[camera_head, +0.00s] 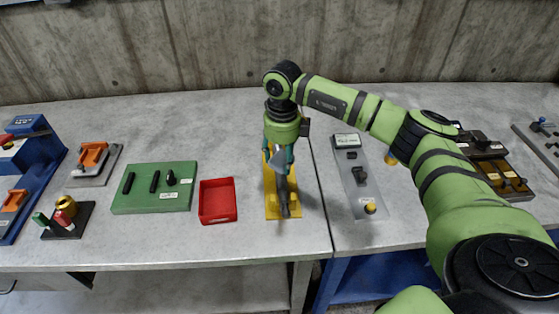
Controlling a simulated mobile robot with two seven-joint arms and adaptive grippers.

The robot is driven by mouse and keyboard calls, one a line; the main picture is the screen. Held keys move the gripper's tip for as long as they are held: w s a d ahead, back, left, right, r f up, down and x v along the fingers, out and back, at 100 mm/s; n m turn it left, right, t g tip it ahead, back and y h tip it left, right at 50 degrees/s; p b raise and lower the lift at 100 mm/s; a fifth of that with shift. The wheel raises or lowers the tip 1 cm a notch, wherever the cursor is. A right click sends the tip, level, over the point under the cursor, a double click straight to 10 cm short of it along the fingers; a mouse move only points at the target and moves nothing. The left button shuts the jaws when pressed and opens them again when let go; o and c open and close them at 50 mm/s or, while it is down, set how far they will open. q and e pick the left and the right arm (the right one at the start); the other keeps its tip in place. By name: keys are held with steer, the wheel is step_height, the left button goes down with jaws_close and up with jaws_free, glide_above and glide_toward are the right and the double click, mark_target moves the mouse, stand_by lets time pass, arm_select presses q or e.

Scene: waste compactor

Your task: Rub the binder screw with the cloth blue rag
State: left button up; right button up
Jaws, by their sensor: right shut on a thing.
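My right gripper (279,160) comes down from above over a yellow plate (271,208) near the middle of the bench. Its fingers are shut on a small grey-blue piece of cloth, the blue rag (278,164). A dark upright or slanted part, which looks like the binder screw (285,198), stands on the yellow plate just below the fingers. The rag is close above this part; I cannot tell whether they touch. The gripper and rag hide the back of the plate. My left gripper is not in view.
A red tray (218,220) lies left of the yellow plate, and a green board (155,206) with black handles is further left. A grey plate (358,180) with a yellow knob is to the right. Dark brown trays (491,168) lie far right. A concrete wall (180,45) stands behind.

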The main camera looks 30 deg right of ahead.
steer(key=shift+r+p, duration=0.45)
steer(key=shift+r, duration=0.7)
